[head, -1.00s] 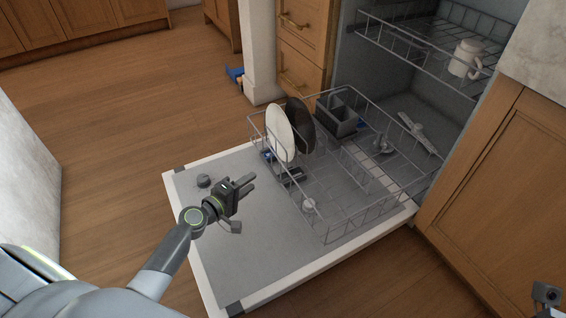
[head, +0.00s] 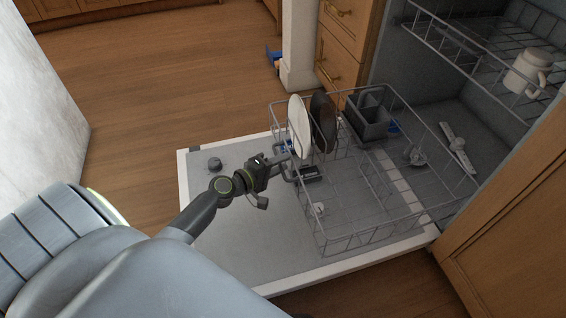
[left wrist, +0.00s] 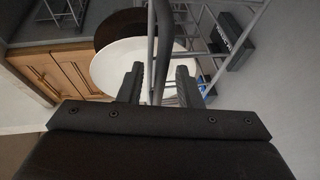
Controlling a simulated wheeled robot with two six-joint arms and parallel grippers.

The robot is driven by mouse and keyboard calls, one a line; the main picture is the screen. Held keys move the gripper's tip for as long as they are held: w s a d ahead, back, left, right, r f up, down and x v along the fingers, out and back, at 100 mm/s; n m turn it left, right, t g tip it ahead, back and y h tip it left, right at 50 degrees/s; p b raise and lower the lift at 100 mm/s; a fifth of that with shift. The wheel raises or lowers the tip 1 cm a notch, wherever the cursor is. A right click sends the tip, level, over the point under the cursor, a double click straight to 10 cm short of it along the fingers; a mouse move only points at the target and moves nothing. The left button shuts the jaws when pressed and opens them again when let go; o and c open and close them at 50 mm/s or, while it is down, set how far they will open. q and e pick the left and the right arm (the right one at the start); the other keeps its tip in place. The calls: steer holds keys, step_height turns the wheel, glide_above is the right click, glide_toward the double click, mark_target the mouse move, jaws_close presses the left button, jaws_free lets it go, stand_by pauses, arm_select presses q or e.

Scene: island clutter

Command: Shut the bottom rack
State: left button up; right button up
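The bottom rack (head: 380,183) is a grey wire basket pulled out over the open dishwasher door (head: 232,245). It holds a white plate (head: 299,127), a dark plate (head: 323,122) and a grey cutlery basket (head: 370,117). My left gripper (head: 284,166) is at the rack's front side, near the white plate. In the left wrist view, the left gripper (left wrist: 159,85) has its two fingers apart on either side of a rack wire. I cannot tell whether either finger touches the wire. The white plate (left wrist: 125,65) shows behind the fingers. My right gripper is not in view.
The upper rack (head: 465,50) holds a white mug (head: 527,72). Wooden cabinets flank the dishwasher. A white island (head: 40,110) stands at the left, with clear floor between.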

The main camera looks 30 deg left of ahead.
arm_select(q)
steer(key=shift+c, duration=0.3)
jaws_close()
